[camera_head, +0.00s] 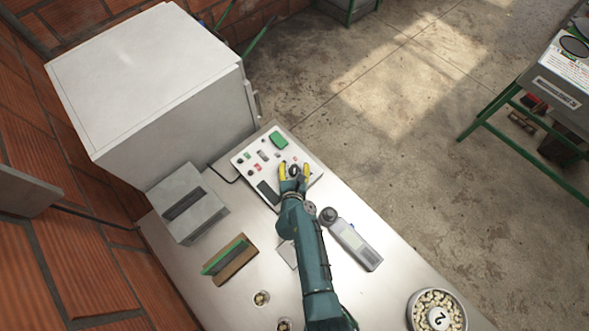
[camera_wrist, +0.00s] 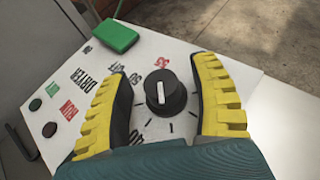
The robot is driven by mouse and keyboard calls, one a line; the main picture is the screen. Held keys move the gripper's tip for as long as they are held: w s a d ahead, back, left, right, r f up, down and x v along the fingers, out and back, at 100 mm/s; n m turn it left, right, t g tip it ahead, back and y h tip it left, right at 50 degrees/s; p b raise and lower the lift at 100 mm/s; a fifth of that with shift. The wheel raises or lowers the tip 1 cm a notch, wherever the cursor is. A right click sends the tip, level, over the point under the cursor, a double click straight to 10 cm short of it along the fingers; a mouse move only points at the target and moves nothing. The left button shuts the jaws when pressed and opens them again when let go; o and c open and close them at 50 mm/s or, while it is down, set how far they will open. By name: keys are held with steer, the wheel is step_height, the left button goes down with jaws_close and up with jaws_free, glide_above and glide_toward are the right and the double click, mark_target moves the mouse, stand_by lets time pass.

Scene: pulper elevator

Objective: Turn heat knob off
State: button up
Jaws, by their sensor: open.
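The heat knob (camera_wrist: 165,93) is a black round dial with a white pointer line, on a white control panel (camera_wrist: 200,70). In the wrist view the pointer is near vertical, leaning slightly left, toward the top of the picture. Printed numbers and tick marks ring the knob. My gripper (camera_wrist: 162,82) is open, with one yellow-and-black finger on each side of the knob and gaps showing between. In the head view my gripper (camera_head: 294,168) is over the right part of the panel (camera_head: 248,152), and the knob shows between the fingers.
A large white cabinet (camera_head: 150,80) stands behind left. A grey handheld meter (camera_head: 355,243) lies on the metal table right of my arm. A bowl of beans (camera_head: 417,314) is at front right.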

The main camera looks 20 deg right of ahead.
jaws_close()
stand_by(0.3)
